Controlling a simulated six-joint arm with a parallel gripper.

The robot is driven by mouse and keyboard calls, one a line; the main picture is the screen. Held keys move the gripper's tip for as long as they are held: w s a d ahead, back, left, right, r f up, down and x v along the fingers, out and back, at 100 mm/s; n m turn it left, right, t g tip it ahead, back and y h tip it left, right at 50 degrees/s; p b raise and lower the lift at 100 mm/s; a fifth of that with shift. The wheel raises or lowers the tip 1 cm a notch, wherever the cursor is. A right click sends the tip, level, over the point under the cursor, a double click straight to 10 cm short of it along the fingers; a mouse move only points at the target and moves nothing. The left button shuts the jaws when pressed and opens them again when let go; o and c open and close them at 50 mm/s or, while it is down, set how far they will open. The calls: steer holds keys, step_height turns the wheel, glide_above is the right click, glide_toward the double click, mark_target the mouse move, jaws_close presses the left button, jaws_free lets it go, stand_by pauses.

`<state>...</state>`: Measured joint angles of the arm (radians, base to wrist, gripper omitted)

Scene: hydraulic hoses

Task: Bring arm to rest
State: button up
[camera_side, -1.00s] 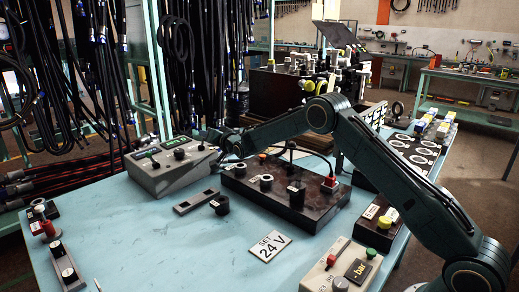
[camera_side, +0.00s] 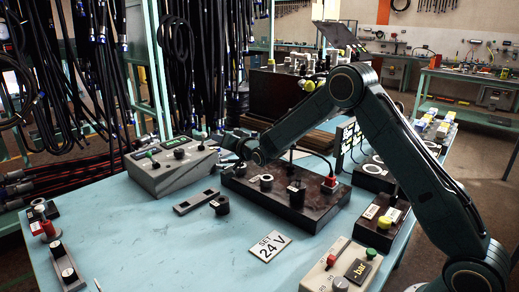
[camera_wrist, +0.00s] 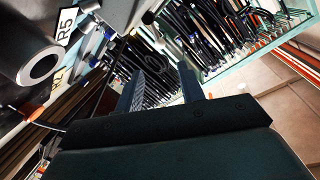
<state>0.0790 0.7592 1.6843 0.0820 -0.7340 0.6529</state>
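My arm reaches in from the right of the side view, its elbow raised and its forearm sloping down to the left. My gripper (camera_side: 226,141) is small and dark there, close beside the grey control box (camera_side: 170,165) and the left end of the black block (camera_side: 285,192). I cannot tell from this view whether it touches either. In the wrist view my gripper (camera_wrist: 162,78) has its two fingers apart, with nothing held between them. Hanging hoses (camera_wrist: 205,35) show beyond the fingers.
A metal ring labelled R5 (camera_wrist: 38,67) is close at the left of the wrist view. Hoses hang behind. The table's front middle is clear.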

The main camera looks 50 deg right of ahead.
steer(key=shift+s, duration=0.35)
steer(key=shift+r, duration=0.1)
